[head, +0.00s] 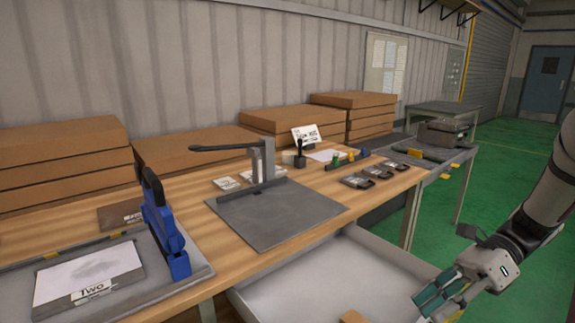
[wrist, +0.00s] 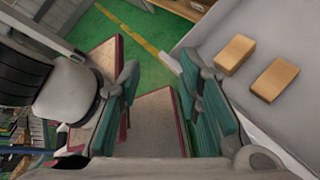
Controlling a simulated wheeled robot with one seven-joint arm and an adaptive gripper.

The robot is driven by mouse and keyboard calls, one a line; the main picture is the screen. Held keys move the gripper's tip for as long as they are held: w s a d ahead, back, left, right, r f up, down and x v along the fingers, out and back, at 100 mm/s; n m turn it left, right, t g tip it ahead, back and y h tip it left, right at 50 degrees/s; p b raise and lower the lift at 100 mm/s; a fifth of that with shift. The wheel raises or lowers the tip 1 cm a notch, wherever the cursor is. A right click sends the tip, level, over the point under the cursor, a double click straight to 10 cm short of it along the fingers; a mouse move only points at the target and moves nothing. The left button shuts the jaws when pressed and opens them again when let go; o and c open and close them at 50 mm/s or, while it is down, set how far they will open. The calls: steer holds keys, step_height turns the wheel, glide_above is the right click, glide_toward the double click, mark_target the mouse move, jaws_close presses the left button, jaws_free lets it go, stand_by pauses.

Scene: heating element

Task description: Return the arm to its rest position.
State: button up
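My gripper (head: 437,304) is at the lower right of the head view, to the right of the white tray and in front of the workbench. My arm comes down to it from the right edge. In the wrist view the two teal fingers (wrist: 158,75) stand apart with a clear gap between them. Nothing is held in the gap. The gripper is open and empty.
A white tray (head: 330,268) lies below the bench's front edge; the wrist view shows two wooden blocks (wrist: 235,55) (wrist: 275,80) in it. The wooden workbench (head: 215,262) carries a grey plate (head: 275,214) and a blue clamp-like tool (head: 165,230). Green floor (head: 520,165) is open at right.

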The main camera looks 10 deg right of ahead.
steer(key=s+a+r+n+g+h, duration=0.2)
steer(key=s+a+r+n+h, duration=0.4)
steer(key=a+n, duration=0.3)
steer(key=s+a+r+n+t+h, duration=0.1)
steer(key=s+a+n+t+h, duration=0.15)
steer(key=s+n, duration=0.35)
steer(key=s+a+r+n+t+h, duration=0.1)
steer(key=s+n+t+h, duration=0.25)
steer(key=n, duration=0.45)
step_height(320, 180, up, 14)
steer(key=t+p, duration=0.1)
steer(key=p, duration=1.2)
steer(key=shift+d+r+t, duration=0.15)
steer(key=shift+t, duration=0.25)
